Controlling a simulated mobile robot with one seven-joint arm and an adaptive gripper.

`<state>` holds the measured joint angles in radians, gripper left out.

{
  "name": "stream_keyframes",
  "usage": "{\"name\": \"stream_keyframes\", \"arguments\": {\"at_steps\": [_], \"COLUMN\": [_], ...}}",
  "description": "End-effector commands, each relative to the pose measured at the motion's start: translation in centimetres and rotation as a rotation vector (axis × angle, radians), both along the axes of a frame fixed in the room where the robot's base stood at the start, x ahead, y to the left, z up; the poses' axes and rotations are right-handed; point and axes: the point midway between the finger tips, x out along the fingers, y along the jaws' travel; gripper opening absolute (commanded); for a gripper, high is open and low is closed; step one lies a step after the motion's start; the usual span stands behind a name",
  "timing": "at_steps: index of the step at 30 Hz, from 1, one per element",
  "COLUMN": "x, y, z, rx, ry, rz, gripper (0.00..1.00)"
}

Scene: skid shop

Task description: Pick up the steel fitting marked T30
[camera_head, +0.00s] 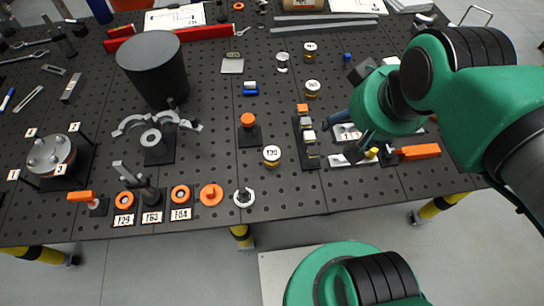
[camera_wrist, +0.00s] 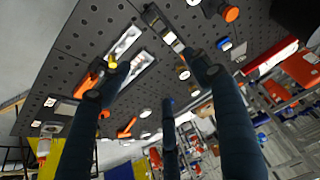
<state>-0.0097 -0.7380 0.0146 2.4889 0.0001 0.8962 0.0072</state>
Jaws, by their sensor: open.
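The steel fitting that appears marked T30 (camera_head: 271,155) is a short round piece with a white labelled top and a brassy lower edge. It stands on the black perforated table (camera_head: 215,135) near the front middle, left of a black block rack. My gripper (camera_head: 350,112) is open and empty, over the table right of that rack and apart from the fitting. In the wrist view my gripper (camera_wrist: 158,75) shows its dark fingers spread wide. I cannot tell which round piece there is the T30 fitting, or whether it shows.
Similar labelled fittings (camera_head: 312,88) stand farther back. The block rack (camera_head: 307,145) stands between my gripper and the T30 fitting. Some bare table surrounds the fitting.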

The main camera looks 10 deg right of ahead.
Motion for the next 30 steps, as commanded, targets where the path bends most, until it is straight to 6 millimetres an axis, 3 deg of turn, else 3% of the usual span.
{"name": "stream_keyframes", "arguments": {"at_steps": [11, 21, 30], "x": [5.2, 9.4, 10.1], "y": [4.0, 10.3, 14.2], "z": [-1.5, -7.1, -12.0], "rx": [0.019, 0.006, -0.022], "ry": [0.159, 0.356, 0.464], "rz": [0.040, 0.077, 0.091], "gripper": [0.63, 0.63, 0.63]}}
